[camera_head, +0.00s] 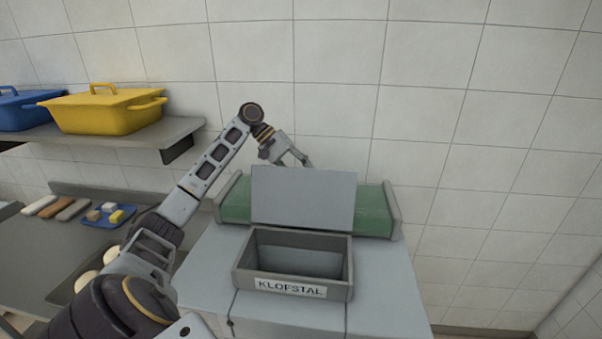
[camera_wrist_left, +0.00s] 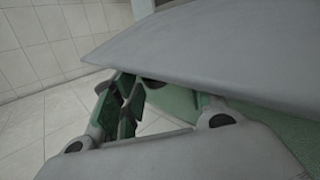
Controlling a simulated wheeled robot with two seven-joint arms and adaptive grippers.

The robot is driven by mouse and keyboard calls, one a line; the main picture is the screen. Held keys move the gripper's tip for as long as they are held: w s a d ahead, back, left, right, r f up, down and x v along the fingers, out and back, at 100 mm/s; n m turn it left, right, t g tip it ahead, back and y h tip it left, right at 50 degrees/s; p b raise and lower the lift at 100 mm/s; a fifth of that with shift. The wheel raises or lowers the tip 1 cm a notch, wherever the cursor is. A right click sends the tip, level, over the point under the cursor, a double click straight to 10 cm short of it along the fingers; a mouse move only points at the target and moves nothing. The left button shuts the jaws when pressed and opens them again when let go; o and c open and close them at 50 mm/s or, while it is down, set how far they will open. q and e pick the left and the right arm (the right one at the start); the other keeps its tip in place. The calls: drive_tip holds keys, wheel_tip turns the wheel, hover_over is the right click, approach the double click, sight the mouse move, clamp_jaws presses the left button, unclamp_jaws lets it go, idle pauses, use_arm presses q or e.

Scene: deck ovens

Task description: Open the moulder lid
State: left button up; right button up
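The moulder (camera_head: 385,285) is a pale grey cabinet with a dark-rimmed, open-topped box labelled KLOFSTAL. Its flat grey lid (camera_head: 305,198) stands raised, close to upright, at the back of the box opening. The box interior shows empty. My left gripper (camera_head: 304,162) is behind the lid, by its top edge. In the left wrist view the gripper's fingers (camera_wrist_left: 122,105) come together below the grey lid panel (camera_wrist_left: 220,50), with nothing visible between them. The panel hides part of one finger; I cannot tell whether they touch it. My right gripper is not in view.
A green belt (camera_head: 375,212) with grey side rails lies behind the lid. A shelf (camera_head: 185,130) at left holds a yellow pot (camera_head: 105,112) and a blue one (camera_head: 20,112). Below it, a counter carries bread pieces and a blue tray (camera_head: 92,218). The tiled wall is close behind.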

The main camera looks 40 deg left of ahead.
use_arm(q)
drive_tip(key=v, duration=1.2)
idle(0.5)
idle(0.6)
